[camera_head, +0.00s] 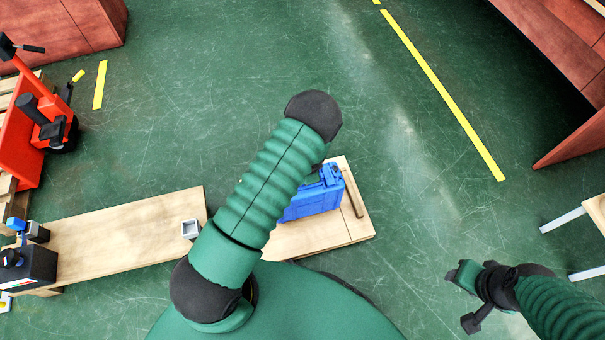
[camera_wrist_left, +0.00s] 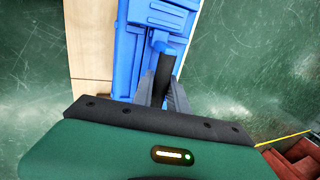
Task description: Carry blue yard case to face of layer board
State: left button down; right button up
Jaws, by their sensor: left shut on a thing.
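The blue yard case (camera_head: 318,203) is partly behind my left arm in the head view, over a pale wooden board (camera_head: 345,232). I cannot tell whether it touches the board. In the left wrist view the case (camera_wrist_left: 125,50) fills the upper middle, with the wooden board (camera_wrist_left: 90,55) beside and below it. My left gripper (camera_wrist_left: 162,85) is shut on the case at its dark handle bar; in the head view my arm hides the fingers. My right gripper (camera_head: 470,300) is open and empty at the lower right, over bare floor.
A long wooden plank (camera_head: 125,240) runs left, bearing a small grey square cup (camera_head: 190,229) and a black device (camera_head: 28,268). A brown strip (camera_head: 352,193) lies on the board. An orange pallet truck (camera_head: 40,125) stands left. Green floor (camera_head: 220,90) is open ahead.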

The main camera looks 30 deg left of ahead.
pick_arm(q)
jog(key=shift+w+f, duration=0.1)
jog(key=shift+f, duration=0.4)
jog(key=shift+r, duration=0.15)
jog(key=c, duration=1.3)
grip_release()
pick_arm(e)
jog(key=shift+f, duration=0.3)
pick_arm(q)
jog(key=s+d+r+n+h+p, duration=0.1)
jog(key=s+d+r+n+p, duration=0.2)
jog(key=r, duration=0.9)
jog(key=s+d+r+n+p, duration=0.2)
jog(key=s+d+r+p, duration=0.15)
jog(key=r, duration=0.95)
jog(key=s+d+r+n+h, duration=0.1)
jog(key=s+d+r+n, duration=0.2)
jog(key=s+d+r, duration=0.2)
jog(key=s+r, duration=0.2)
jog(key=s, duration=0.2)
jog(key=shift+s+r+h+b, duration=0.3)
jog(key=shift+s, duration=0.1)
pick_arm(e)
jog(key=v, duration=0.2)
jog(key=w+v, duration=0.1)
jog(key=v, duration=0.2)
jog(key=shift+r, duration=0.45)
